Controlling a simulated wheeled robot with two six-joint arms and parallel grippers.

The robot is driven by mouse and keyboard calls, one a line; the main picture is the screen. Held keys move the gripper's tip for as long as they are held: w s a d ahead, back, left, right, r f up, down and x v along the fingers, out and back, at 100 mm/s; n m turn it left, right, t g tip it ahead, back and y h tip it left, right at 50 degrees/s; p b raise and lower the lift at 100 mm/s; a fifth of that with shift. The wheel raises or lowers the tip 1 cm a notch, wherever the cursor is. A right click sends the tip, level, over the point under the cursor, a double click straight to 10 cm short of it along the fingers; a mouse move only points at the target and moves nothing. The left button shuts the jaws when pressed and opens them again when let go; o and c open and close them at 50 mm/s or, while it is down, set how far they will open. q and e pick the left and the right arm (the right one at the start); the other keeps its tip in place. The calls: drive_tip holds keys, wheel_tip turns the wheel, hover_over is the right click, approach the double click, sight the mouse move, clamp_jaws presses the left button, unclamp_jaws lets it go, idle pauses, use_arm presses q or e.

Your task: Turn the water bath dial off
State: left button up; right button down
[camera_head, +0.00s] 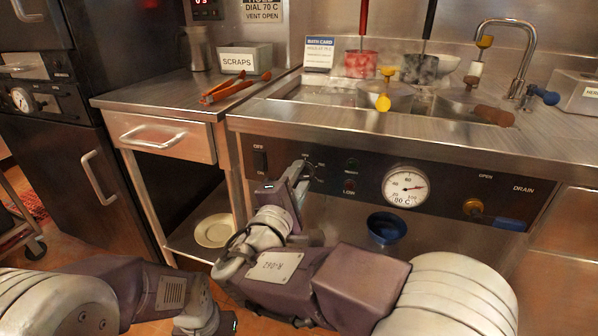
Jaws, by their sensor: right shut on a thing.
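The water bath's dark control panel (335,183) runs along the front of the steel counter. My right gripper (299,172) is at the panel's left part, shut on the water bath dial, which its fingers and body hide. The dial's pointing direction cannot be seen. Just right of it are small green and red lamps (349,186).
An on/off rocker switch (259,161) sits left of my right gripper. A blue bowl (386,227) is below the gauge.

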drive_tip(key=n+p, duration=0.3)
drive_tip(key=shift+r+n, duration=0.15)
drive_tip(key=shift+n, duration=0.25)
drive_tip(key=n+p, duration=0.8)
drive_tip(key=p, duration=0.1)
drive_tip(key=shift+d+n+p, duration=0.1)
drive_tip(key=shift+n+p, duration=0.2)
drive_tip(key=shift+p, duration=0.05)
drive_tip(key=shift+f+n+p, duration=0.25)
drive_tip(key=shift+n+p, duration=1.05)
drive_tip(key=shift+p, duration=0.05)
drive_tip(key=c, duration=1)
unclamp_jaws()
drive_tip(key=shift+o, duration=0.2)
drive_tip(key=shift+s, duration=0.1)
